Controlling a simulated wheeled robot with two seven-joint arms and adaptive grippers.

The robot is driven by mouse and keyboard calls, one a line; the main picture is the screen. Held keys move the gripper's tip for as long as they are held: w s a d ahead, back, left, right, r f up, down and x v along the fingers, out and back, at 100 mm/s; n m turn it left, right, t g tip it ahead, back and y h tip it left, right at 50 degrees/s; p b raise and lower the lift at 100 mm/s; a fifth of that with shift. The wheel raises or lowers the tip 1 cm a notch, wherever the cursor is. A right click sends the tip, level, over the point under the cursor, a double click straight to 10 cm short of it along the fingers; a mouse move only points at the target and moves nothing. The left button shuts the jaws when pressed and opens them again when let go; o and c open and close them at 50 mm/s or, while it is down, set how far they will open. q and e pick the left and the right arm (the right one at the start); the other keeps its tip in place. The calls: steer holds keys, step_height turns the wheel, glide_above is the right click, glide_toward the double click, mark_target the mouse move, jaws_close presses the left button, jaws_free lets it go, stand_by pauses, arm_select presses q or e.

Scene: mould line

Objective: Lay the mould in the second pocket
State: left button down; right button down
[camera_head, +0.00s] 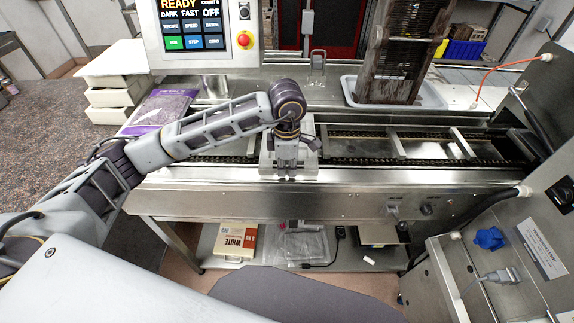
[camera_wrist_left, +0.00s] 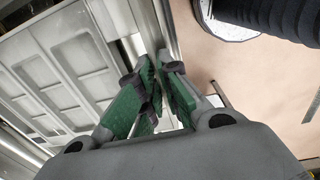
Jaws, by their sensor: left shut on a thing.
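The mould (camera_head: 308,158) is a pale grey tray lying over the conveyor under my left gripper (camera_head: 286,170). In the left wrist view the mould (camera_wrist_left: 72,52) fills the left side, with several rectangular recesses. My left gripper's green-padded fingers (camera_wrist_left: 160,72) are closed together on the mould's near edge. In the head view the mould spans the near chain and reaches the front rail; I cannot tell whether it rests on the line or is held just above. The conveyor pockets (camera_head: 431,148) are split by crossbars (camera_head: 396,143). My right gripper is out of view.
A control screen (camera_head: 196,25) stands behind at the left, near a purple bag (camera_head: 160,109). Stacked white trays (camera_head: 110,92) are at the far left. A tall brown rack (camera_head: 395,50) stands behind the line.

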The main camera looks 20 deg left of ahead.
arm_select(q)
steer(key=shift+f, duration=0.35)
steer(key=c, duration=1.5)
jaws_free()
steer(key=shift+c, duration=0.2)
step_height(320, 180, up, 12)
steer(key=shift+s, duration=0.2)
steer(key=shift+s+d, duration=0.1)
